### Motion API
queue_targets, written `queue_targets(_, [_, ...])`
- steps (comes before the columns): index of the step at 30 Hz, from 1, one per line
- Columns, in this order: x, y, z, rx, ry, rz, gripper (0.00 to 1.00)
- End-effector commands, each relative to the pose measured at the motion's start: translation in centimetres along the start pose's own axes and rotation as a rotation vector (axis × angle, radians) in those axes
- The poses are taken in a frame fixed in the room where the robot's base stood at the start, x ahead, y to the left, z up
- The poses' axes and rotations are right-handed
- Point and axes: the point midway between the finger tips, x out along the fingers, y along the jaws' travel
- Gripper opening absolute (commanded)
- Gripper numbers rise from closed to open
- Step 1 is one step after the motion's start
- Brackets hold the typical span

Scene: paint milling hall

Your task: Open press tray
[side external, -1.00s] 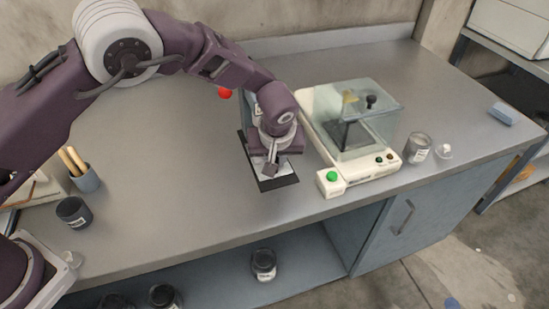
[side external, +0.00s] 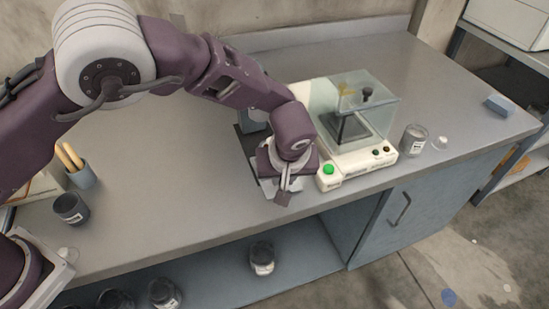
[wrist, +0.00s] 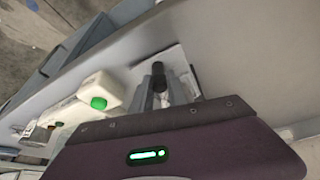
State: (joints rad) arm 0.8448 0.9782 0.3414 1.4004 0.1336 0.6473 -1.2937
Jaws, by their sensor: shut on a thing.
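The press (side external: 249,130) stands behind my arm on the bench, and its blue-grey body and dark base are mostly hidden. Its pale metal tray (side external: 265,188) sticks out at the front, close to the bench's front edge. The tray also shows in the wrist view (wrist: 182,60), below the fingers, with a black handle (wrist: 158,58) between them. My gripper (side external: 284,188) points down over the tray's front and is shut on the handle. The wrist view shows the fingers (wrist: 160,82) close around it. How far the tray is out of the press is partly hidden.
A cream machine (side external: 367,160) with a clear cover stands just right of my gripper, its green button (side external: 328,169) close by. A jar (side external: 413,140) is further right. A dark cup (side external: 70,207) and a brush pot (side external: 80,172) stand left. The bench between is clear.

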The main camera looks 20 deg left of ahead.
Motion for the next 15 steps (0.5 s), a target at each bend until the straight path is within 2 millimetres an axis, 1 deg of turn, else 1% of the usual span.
queue_targets(1, [-0.33, 0.27, 0.62, 0.002, 0.003, 0.003, 0.00])
queue_targets(4, [-0.67, 0.48, 1.43, 0.001, 0.003, 0.003, 0.00])
queue_targets(14, [-0.73, 0.49, 1.55, -0.002, 0.004, 0.002, 0.00])
queue_targets(15, [-0.72, 0.49, 1.55, -0.002, 0.004, 0.002, 0.27])
